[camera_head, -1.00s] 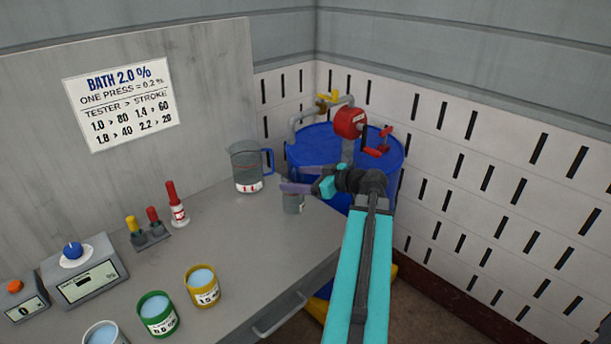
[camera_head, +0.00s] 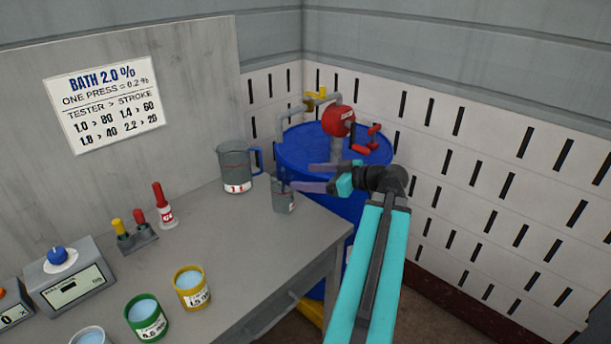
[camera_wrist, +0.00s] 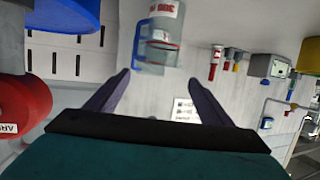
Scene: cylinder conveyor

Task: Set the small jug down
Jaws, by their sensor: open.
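The small jug (camera_head: 284,197), clear grey with a small label, stands upright on the grey bench near its right end. In the wrist view the small jug (camera_wrist: 150,64) shows between and beyond the fingertips. My gripper (camera_head: 301,177) is open, with its purple fingers spread, just right of the jug. The near fingertip lies close to the jug's rim in the picture; I cannot tell if it touches. Nothing is held between the fingers. In the wrist view my gripper (camera_wrist: 159,78) has a gap between its fingers.
The large jug (camera_head: 234,170) with a blue handle stands behind left of the small one. A blue drum (camera_head: 325,155) with a red pump (camera_head: 339,121) stands behind my gripper. Yellow (camera_head: 191,290) and green (camera_head: 146,318) cups and a tester (camera_head: 70,285) are on the left bench.

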